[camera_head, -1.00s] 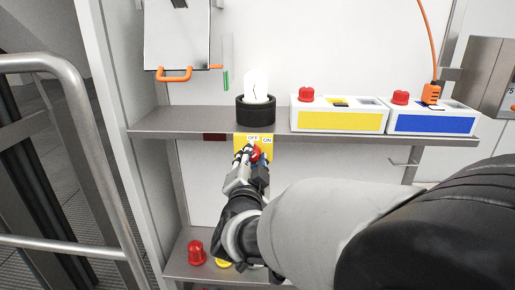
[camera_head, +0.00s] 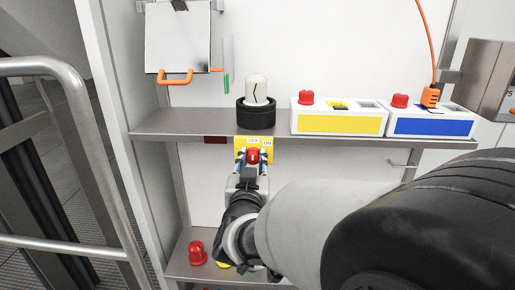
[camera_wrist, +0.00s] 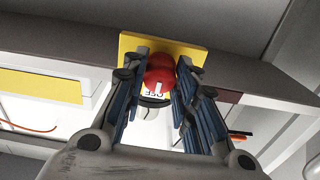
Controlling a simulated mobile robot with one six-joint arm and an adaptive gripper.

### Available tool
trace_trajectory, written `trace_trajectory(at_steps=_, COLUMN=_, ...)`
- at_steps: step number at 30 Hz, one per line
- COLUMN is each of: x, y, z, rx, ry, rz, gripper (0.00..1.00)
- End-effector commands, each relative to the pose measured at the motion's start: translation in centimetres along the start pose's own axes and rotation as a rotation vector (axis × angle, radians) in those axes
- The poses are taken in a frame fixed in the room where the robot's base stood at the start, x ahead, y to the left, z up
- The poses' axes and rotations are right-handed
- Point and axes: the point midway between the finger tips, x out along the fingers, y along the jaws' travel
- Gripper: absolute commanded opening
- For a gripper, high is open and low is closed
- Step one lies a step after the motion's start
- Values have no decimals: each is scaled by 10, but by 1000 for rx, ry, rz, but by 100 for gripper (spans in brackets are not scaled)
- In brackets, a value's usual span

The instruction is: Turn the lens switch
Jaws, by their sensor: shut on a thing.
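The lens switch is a red knob (camera_head: 252,156) on a yellow plate (camera_head: 268,155) with OFF and ON labels, at the shelf's front edge. My gripper (camera_head: 253,161) is shut on the knob, with a finger on either side. In the wrist view the red knob (camera_wrist: 160,72) sits between the blue-padded fingers of my gripper (camera_wrist: 158,84), in front of the yellow plate (camera_wrist: 190,45). A white stripe on the knob points toward the OFF label. A pale, unlit lamp (camera_head: 257,89) stands in a black ring (camera_head: 256,115) above the switch.
Boxes with a yellow panel (camera_head: 339,122) and a blue panel (camera_head: 433,125) stand right on the grey shelf (camera_head: 190,122). A red drum (camera_head: 197,252) is on the lower shelf (camera_head: 187,271). A metal rail (camera_head: 75,110) is at the left.

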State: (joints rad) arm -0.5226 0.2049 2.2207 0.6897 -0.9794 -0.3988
Motion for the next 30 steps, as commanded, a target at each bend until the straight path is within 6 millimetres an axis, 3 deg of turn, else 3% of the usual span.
trace_trajectory(at_steps=19, x=0, y=0, z=-1, rx=-49, ry=2, rz=0, gripper=3)
trace_trajectory(at_steps=20, x=0, y=0, z=-1, rx=-49, ry=2, rz=0, gripper=29)
trace_trajectory(at_steps=28, x=0, y=0, z=0, rx=-48, ry=1, rz=0, gripper=47)
trace_trajectory(at_steps=30, x=0, y=0, z=0, rx=-47, ry=1, rz=0, gripper=47)
